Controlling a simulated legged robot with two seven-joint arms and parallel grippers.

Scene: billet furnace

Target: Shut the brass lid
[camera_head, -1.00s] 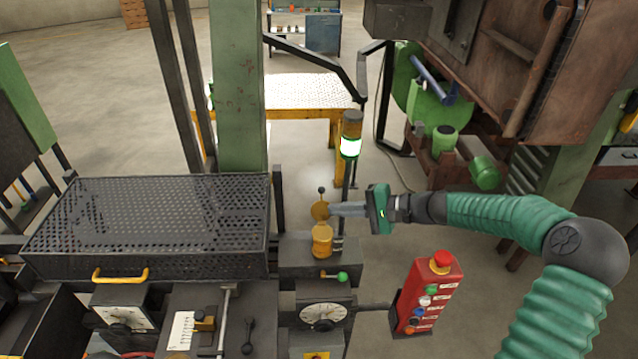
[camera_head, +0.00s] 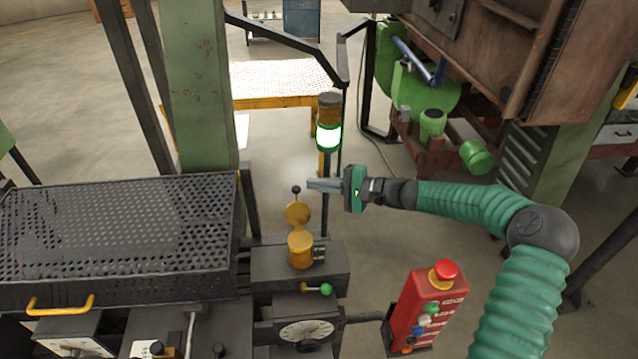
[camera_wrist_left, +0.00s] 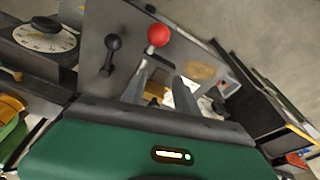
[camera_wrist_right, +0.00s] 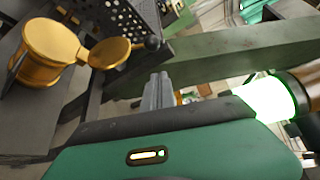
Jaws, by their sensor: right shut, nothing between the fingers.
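The brass lid (camera_head: 297,213) stands open, tilted up at the back of its round brass cup (camera_head: 301,250) on a dark box. A dark ball knob (camera_head: 296,189) sits at the lid's top edge. In the right wrist view the lid (camera_wrist_right: 110,53) and cup (camera_wrist_right: 50,45) are at upper left. My right gripper (camera_head: 312,184) is shut and empty, just right of the knob and above the lid; contact is not clear. It also shows in the right wrist view (camera_wrist_right: 158,82). My left gripper (camera_wrist_left: 160,75) shows only in the left wrist view, its fingers apart and nothing clearly held.
A lit signal lamp (camera_head: 328,135) stands on a post behind my right gripper. A perforated cover (camera_head: 115,230) lies left of the cup. A green-knobbed lever (camera_head: 326,289) is below it, and a red button box (camera_head: 428,305) stands at lower right.

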